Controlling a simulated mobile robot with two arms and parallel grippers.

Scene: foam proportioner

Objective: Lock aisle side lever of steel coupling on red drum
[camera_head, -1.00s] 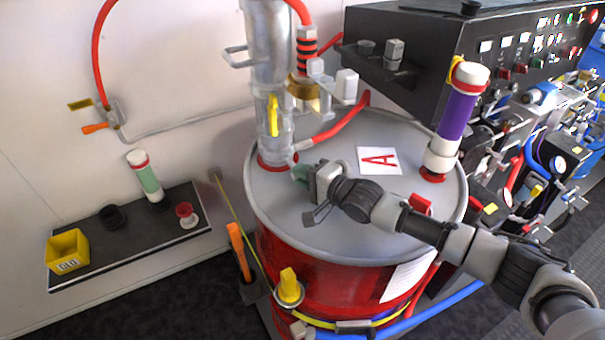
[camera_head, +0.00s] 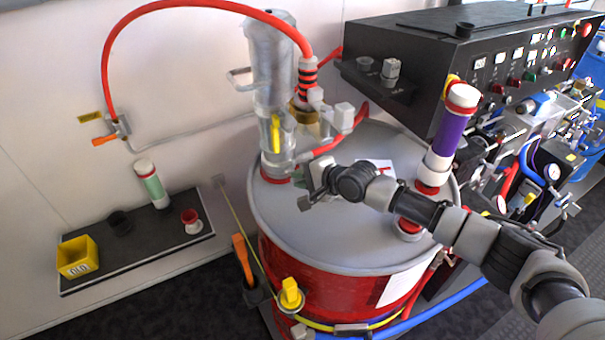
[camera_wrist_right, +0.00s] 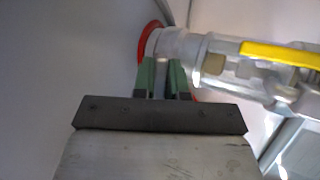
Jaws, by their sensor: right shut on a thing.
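The red drum (camera_head: 335,290) with its grey lid (camera_head: 300,240) stands in the middle of the head view. A steel coupling (camera_head: 276,155) stands at the lid's back left, with a yellow handle (camera_head: 276,133) on the clear section above and a red ring at its base. My right gripper (camera_wrist_right: 162,78) has its green fingers at the coupling's side, close together around a thin grey piece, apparently the aisle-side lever (camera_wrist_right: 161,68). In the head view the gripper body hides the fingertips and this lever, so its angle cannot be told. My left gripper is not in view.
A purple-banded cylinder (camera_head: 452,132) stands on the drum's right side. A red hose (camera_head: 190,6) arcs above the coupling to the wall. A black control panel (camera_head: 490,70) is behind right. A shelf (camera_head: 150,235) with a yellow bin (camera_head: 77,257) is at left.

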